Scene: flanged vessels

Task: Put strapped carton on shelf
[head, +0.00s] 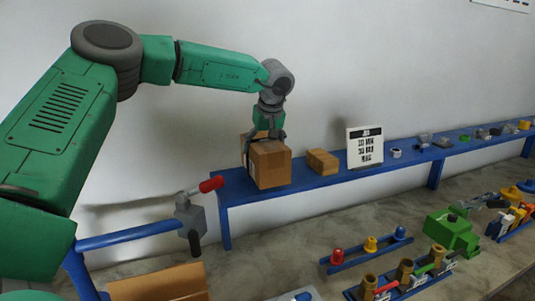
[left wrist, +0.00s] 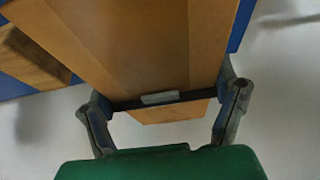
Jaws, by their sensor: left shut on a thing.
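The strapped carton (head: 272,165) is a brown box at the left end of the blue shelf (head: 330,181). My left gripper (head: 264,136) reaches down from above and is shut on it. In the left wrist view the carton (left wrist: 140,45) fills the upper middle. A dark strap with a pale buckle (left wrist: 160,98) crosses it between my left gripper's fingers (left wrist: 165,105). The carton looks upright, over or on the shelf; I cannot tell if its base touches. Part of its far side is hidden. My right gripper is not in view.
A smaller brown box (head: 322,162) and a white sign (head: 365,147) stand to the right on the shelf. An open carton (head: 158,284) is at the front. The bench below holds coloured fittings.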

